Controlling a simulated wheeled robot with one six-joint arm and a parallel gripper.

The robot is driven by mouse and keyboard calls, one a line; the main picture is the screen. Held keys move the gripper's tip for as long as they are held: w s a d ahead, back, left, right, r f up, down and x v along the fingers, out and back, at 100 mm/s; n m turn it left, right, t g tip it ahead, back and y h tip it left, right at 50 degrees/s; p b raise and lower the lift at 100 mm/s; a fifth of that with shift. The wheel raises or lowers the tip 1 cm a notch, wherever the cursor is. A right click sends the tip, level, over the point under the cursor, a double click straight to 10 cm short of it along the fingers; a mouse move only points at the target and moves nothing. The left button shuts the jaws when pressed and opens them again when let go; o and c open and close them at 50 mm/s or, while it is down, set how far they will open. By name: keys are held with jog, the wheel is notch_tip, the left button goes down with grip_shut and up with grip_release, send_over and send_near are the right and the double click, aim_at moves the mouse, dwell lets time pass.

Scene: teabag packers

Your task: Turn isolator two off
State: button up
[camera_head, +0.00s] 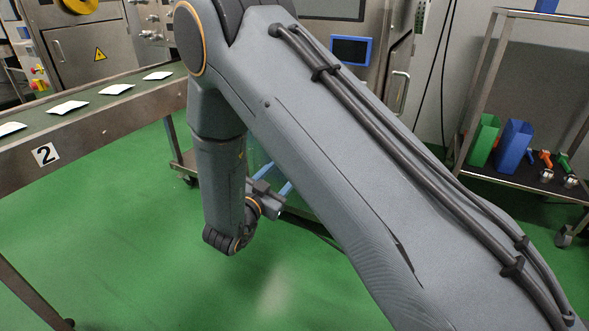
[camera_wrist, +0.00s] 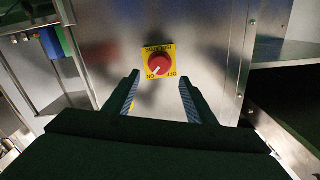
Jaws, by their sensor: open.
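An isolator switch with a round red knob (camera_wrist: 159,65) on a yellow plate (camera_wrist: 150,50) is on a metal panel in the wrist view. The plate's lettering appears upside down, with ON and OFF beside the knob; I see no number that tells which isolator it is. My gripper (camera_wrist: 159,80) is open and empty, its two fingers spread to the left and right below the knob, apparently apart from it. In the head view my gripper (camera_head: 272,182) is low behind my arm, and I cannot make out this isolator there.
A conveyor (camera_head: 100,120) marked 2 carries several white teabag packets at the left. A metal cart (camera_head: 520,185) at the right holds a green bin (camera_head: 482,142) and a blue bin (camera_head: 513,145). Metal machines stand behind. The green floor (camera_head: 130,235) in front is mostly clear.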

jog(key=b+x, duration=0.3)
jog(key=x, duration=0.4)
jog(key=shift+w+d, duration=0.2)
jog(key=shift+w, duration=0.1)
jog(key=c, duration=1)
jog(key=shift+c, duration=0.2)
jog(key=shift+r+n+p, duration=0.1)
jog(key=shift+n+p, duration=0.2)
jog(key=shift+p, duration=0.25)
jog(key=n+p, duration=0.7)
jog(key=n, duration=0.1)
jog(key=n+p, duration=0.8)
jog(key=n, duration=0.1)
jog(key=shift+w+a+f, duration=0.1)
jog(key=shift+a+f, duration=0.1)
jog(key=shift+n+p, duration=0.3)
